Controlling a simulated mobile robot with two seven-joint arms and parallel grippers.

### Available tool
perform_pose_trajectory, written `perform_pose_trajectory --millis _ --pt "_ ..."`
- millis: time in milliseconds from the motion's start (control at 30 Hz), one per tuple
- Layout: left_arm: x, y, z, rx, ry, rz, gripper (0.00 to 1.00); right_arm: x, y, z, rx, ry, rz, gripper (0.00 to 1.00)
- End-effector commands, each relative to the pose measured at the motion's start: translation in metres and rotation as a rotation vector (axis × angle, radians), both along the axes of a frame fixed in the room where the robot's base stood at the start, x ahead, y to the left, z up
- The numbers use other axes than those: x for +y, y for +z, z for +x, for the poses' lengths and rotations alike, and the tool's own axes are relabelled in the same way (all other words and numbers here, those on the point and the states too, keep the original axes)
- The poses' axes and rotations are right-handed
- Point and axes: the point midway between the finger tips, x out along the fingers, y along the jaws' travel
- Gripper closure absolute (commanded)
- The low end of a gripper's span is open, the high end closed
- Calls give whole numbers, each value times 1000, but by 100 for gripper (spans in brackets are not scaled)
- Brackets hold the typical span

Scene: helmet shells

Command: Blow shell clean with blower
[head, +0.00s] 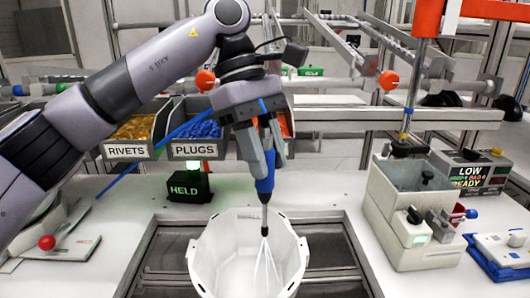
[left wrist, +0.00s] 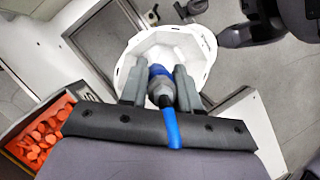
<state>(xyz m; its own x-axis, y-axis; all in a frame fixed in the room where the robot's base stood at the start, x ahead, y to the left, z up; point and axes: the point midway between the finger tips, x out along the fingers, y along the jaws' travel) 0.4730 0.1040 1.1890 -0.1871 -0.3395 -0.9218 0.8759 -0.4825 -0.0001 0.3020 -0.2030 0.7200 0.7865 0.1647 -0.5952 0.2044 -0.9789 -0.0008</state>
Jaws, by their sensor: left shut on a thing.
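The white helmet shell (head: 212,262) lies open side up at the front middle of the bench. It also shows in the left wrist view (left wrist: 195,50). My left gripper (head: 264,165) is shut on the blue blower (head: 265,186), with its nozzle pointing down into the shell. Thin pale streaks, like an air jet, spread below the nozzle tip inside the shell. The blower also shows between the fingers (left wrist: 160,88) in the left wrist view, with a blue hose running from it. My right gripper is not clearly in the head view.
Bins labelled RIVETS (head: 125,151) and PLUGS (head: 195,151) stand behind on the left. A green-lit HELD sign (head: 186,189) sits before them. A grey machine (head: 415,215) and a LOW/READY display (head: 478,178) stand at right. A red-knobbed device (head: 60,247) is at left.

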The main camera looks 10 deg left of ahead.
Motion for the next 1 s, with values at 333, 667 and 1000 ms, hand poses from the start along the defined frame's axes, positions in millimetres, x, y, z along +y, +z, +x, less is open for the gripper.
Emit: perform_pose_trajectory --millis 333,667,1000 --pt "-3 -1 -12 -2 -2 -1 100 0 -9 0 0 0 0 100" --pt "-6 0 -23 -2 -1 -1 100 0 -16 0 0 0 0 100" --pt "-10 0 -35 -1 -1 -1 100 0 -23 0 0 0 0 100"
